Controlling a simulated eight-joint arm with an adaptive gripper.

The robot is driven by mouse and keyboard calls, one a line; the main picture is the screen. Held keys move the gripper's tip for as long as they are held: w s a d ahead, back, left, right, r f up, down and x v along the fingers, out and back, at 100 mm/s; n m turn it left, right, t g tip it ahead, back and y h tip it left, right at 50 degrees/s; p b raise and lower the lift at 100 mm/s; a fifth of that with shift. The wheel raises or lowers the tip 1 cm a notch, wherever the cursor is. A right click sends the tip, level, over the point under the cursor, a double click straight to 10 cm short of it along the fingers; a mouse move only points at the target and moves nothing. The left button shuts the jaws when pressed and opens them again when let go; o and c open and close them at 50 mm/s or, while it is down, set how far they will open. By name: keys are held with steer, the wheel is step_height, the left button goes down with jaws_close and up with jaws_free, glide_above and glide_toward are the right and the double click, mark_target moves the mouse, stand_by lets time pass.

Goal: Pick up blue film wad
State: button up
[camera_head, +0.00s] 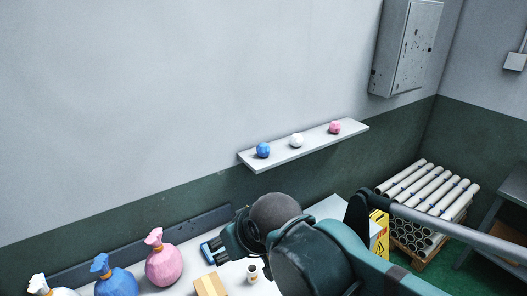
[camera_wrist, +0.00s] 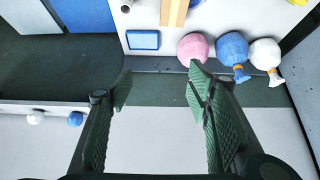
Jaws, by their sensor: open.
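The blue film wad (camera_head: 263,150) is a small crumpled ball at the left end of a narrow white wall shelf (camera_head: 290,155). A white wad (camera_head: 297,140) and a pink wad (camera_head: 335,127) sit to its right on the same shelf. In the wrist view the blue wad (camera_wrist: 75,119) shows at the left, beside the white wad (camera_wrist: 36,117). My gripper (camera_wrist: 160,92) is open and empty, with its fingers apart. In the head view my gripper (camera_head: 213,250) is below and left of the shelf, over the table, apart from the blue wad.
Tied bags in pink (camera_head: 165,264), blue (camera_head: 116,280) and white (camera_head: 45,288) stand on the white table at lower left, near a cardboard-coloured box (camera_head: 210,286) and a small cup (camera_head: 252,273). A grey wall cabinet (camera_head: 406,45) hangs above the shelf's right end. Stacked tubes (camera_head: 430,200) stand at right.

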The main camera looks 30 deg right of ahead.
steer(key=shift+o, duration=0.5)
steer(key=shift+r, duration=0.1)
steer(key=w+d+r+m+g+h, duration=0.1)
steer(key=w+d+r, duration=0.2)
steer(key=w, duration=0.2)
steer(key=w+d+r+m, duration=0.2)
steer(key=w+d+r, duration=0.1)
steer(key=w, duration=0.3)
steer(key=m+g+h+b, duration=0.1)
steer(key=m+g+h, duration=0.2)
steer(key=m, duration=0.4)
glide_above(262, 146)
steer(key=s+a, duration=0.1)
steer(key=a, duration=0.1)
step_height(262, 146, down, 3)
steer(key=shift+d+r, duration=0.1)
steer(key=shift+d, duration=0.05)
